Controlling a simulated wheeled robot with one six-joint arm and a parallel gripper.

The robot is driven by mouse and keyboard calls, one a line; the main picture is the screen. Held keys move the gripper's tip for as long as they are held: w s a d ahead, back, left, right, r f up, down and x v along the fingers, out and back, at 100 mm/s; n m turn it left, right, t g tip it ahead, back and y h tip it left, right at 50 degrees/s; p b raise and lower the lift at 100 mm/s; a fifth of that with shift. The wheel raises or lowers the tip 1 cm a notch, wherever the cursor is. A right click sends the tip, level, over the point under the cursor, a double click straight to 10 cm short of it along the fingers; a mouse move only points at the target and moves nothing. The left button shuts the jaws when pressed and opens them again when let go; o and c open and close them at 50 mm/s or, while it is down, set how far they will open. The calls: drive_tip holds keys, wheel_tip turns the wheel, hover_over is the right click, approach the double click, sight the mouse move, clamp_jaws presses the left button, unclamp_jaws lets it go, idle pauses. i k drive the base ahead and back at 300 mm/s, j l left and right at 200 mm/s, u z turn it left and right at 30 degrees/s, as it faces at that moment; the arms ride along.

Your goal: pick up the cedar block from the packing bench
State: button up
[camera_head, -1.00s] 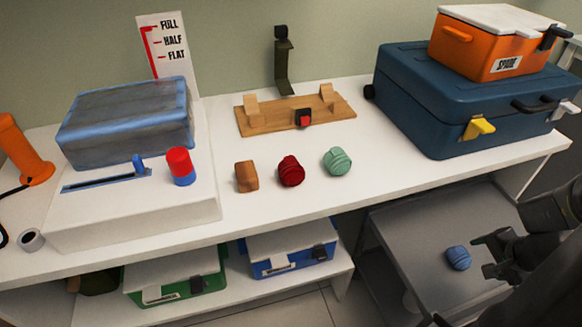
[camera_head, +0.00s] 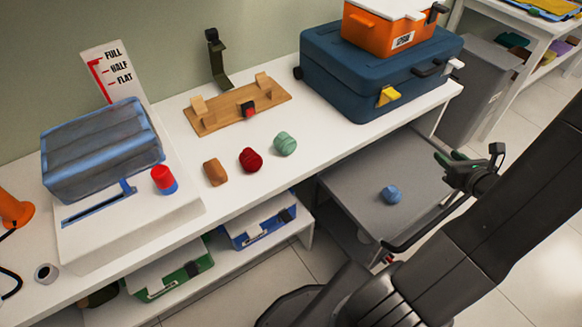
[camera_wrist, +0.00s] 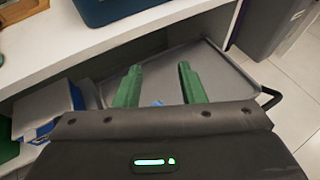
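The cedar block (camera_head: 215,172) is a small brown wooden block on the white packing bench (camera_head: 240,196), left of a dark red bundle (camera_head: 251,160) and a pale green bundle (camera_head: 285,143). My gripper (camera_head: 468,160) is right of the bench, above the grey cart, well away from the block. In the wrist view its two green fingers (camera_wrist: 158,88) are spread apart with nothing held between them. The cedar block is not visible in the wrist view.
A blue bundle (camera_head: 391,194) lies on the grey cart (camera_head: 350,180). A blue case (camera_head: 370,75) with an orange box (camera_head: 385,28) stands at the bench's right. A wooden jig (camera_head: 230,110) is behind the block. A vacuum-bag machine (camera_head: 110,150) stands left. Bench space before the block is clear.

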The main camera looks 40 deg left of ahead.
sight(216, 173)
drive_tip(key=k+j+u, duration=0.25)
drive_tip(key=k+u, duration=0.15)
drive_tip(key=k, duration=0.2)
drive_tip(key=k+j+u, duration=0.45)
drive_tip(key=k, duration=0.15)
drive_tip(key=i+j, duration=0.15)
drive_tip(key=j, duration=0.2)
